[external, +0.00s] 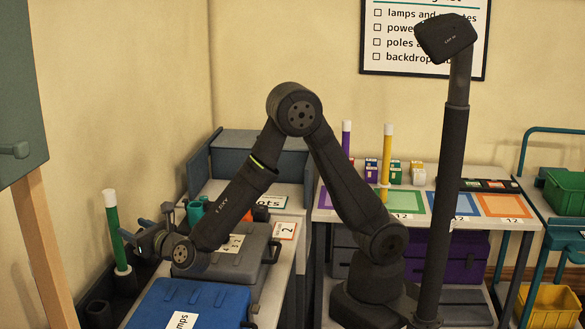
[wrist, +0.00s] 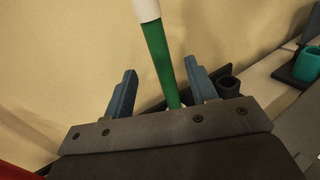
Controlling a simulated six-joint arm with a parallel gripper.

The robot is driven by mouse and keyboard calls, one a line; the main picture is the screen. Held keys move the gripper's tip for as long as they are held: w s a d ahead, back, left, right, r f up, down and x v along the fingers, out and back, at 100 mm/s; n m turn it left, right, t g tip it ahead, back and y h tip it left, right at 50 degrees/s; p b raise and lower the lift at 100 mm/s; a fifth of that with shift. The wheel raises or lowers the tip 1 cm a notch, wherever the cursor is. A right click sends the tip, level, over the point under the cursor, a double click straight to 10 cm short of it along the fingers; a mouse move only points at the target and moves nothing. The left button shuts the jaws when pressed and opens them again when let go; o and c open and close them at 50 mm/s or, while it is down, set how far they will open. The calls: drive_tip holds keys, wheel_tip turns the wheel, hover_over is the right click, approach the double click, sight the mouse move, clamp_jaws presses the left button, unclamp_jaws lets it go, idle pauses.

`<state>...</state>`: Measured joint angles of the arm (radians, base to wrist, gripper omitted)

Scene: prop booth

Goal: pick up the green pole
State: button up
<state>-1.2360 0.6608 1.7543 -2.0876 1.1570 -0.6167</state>
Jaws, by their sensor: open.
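The green pole (external: 116,236) stands nearly upright at the left of the external view, with a white band at its top and another near its foot. Its foot is at a dark holder (external: 123,282). My gripper (external: 137,234) is beside the pole, reaching in from the right. In the wrist view the pole (wrist: 158,55) runs between the two blue-grey fingers of my gripper (wrist: 159,90), with a gap on each side. The fingers are apart and not closed on it. The pole's lower part is hidden behind the gripper body in the wrist view.
A blue case (external: 195,298) and a grey case (external: 238,252) lie on the bench near my arm. An empty dark holder (external: 98,312) is at the front left. A purple pole (external: 346,139) and a yellow pole (external: 387,156) stand on the back table. The wall is close behind the green pole.

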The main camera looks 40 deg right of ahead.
sight(116, 221)
drive_tip(key=x, duration=1)
drive_tip(key=shift+s+a+f, duration=0.1)
drive_tip(key=shift+a+f, duration=0.05)
clamp_jaws()
